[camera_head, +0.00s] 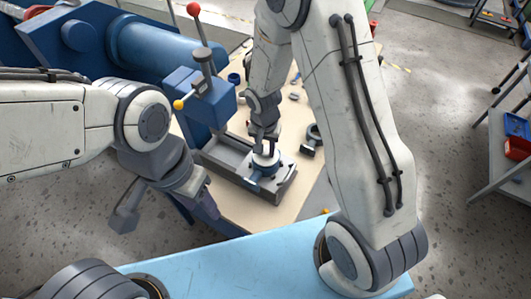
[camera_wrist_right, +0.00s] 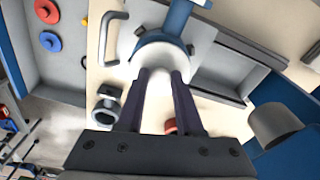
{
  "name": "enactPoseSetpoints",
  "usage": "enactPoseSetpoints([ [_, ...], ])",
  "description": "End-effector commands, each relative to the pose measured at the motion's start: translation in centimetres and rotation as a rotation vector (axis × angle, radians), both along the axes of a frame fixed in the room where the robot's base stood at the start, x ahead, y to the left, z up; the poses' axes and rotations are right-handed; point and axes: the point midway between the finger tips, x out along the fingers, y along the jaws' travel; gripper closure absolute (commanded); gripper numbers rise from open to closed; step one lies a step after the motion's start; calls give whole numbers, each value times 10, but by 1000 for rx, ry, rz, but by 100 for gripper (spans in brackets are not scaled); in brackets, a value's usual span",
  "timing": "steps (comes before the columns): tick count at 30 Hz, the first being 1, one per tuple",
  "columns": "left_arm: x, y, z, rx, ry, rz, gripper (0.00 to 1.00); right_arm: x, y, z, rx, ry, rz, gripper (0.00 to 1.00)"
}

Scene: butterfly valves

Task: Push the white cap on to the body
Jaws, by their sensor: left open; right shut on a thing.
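The white cap (camera_head: 265,158) sits at the blue valve body (camera_head: 266,171) in the grey fixture on the bench. My right gripper (camera_head: 264,146) points down from above and is shut on the cap. In the right wrist view, the two dark fingers (camera_wrist_right: 161,78) close on the white cap (camera_wrist_right: 158,92), whose pale rim lies against the blue body (camera_wrist_right: 163,46). Whether the cap is fully seated is hidden. My left gripper (camera_head: 207,207) is open and empty, apart from the fixture, near the left edge of the bench.
The grey tray-like fixture (camera_head: 284,189) stands on the beige bench (camera_head: 224,213). A blue press with a red-knobbed lever (camera_head: 199,40) stands at its left. Small dark parts (camera_head: 311,143) lie right of the fixture. A grey cylinder (camera_wrist_right: 275,123) shows in the right wrist view.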

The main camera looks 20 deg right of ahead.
Motion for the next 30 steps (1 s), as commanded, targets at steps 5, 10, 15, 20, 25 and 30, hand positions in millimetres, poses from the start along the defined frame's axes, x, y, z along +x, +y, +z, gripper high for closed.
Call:
enactPoseSetpoints([
  [5,0,0,-2,0,0,0,50,0,0,-2,0,0,0,100],
  [10,0,0,-4,0,0,0,50,0,0,-4,0,0,0,100],
  [15,0,0,-6,0,0,0,50,0,0,-6,0,0,0,100],
  [20,0,0,-8,0,0,0,50,0,0,-8,0,0,0,100],
  [25,0,0,-10,0,0,0,50,0,0,-10,0,0,0,100],
  [30,0,0,-12,0,0,0,50,0,0,-12,0,0,0,100],
])
